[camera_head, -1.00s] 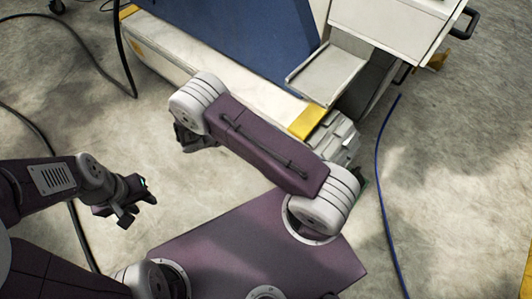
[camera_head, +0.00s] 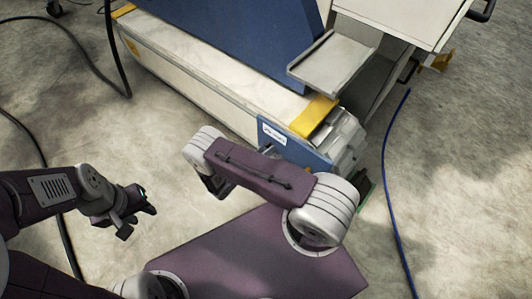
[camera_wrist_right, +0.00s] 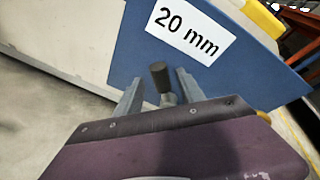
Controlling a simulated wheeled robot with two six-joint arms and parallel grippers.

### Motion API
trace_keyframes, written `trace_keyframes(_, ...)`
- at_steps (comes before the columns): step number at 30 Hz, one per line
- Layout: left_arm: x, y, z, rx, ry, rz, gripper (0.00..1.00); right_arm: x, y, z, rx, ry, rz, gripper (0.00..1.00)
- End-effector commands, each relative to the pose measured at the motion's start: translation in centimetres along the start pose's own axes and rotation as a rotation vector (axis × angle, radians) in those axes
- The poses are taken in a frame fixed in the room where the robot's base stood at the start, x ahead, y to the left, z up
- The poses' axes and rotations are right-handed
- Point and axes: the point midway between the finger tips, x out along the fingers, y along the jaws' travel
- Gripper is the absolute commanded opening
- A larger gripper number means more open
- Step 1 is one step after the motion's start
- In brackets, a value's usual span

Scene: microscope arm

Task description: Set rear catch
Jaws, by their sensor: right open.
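A blue panel (camera_head: 306,153) with a small white label (camera_head: 272,133) is on the near end of the long pale base. In the right wrist view the same blue panel (camera_wrist_right: 130,45) carries a label (camera_wrist_right: 190,28) reading "20 mm". A short dark round-ended knob (camera_wrist_right: 160,77) on a grey stem stands in front of the panel, below the label. My right gripper (camera_wrist_right: 160,72) is open, with one finger on each side of the knob; contact is not clear. My left gripper (camera_head: 140,218) is open and empty above the floor.
A yellow block (camera_head: 314,115) tops the base end above the panel. A grey tray (camera_head: 335,62) and a white cabinet (camera_head: 402,25) stand behind it. A blue cable (camera_head: 388,190) lies on the floor at right, and black cables lie at left.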

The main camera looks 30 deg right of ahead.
Motion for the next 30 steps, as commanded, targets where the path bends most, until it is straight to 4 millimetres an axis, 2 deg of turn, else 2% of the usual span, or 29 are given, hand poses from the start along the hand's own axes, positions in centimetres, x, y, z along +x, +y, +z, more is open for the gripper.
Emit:
trace_keyframes(3,0.47,-0.01,0.05,0.0,0.0,0.0,0.36,0.77,0.0,-0.09,0.0,0.001,-0.001,0.46)
trace_keyframes(10,0.36,-0.01,0.04,0.0,0.0,0.0,0.36,0.8,-0.06,0.04,0.0,0.0,0.0,0.46)
trace_keyframes(15,0.37,-0.01,0.04,0.0,0.0,0.0,0.36,0.79,-0.06,0.03,0.0,0.0,0.0,0.0)
trace_keyframes(30,0.37,-0.01,0.04,0.0,0.0,0.0,0.36,0.78,-0.06,0.01,0.0,0.001,0.0,0.0)
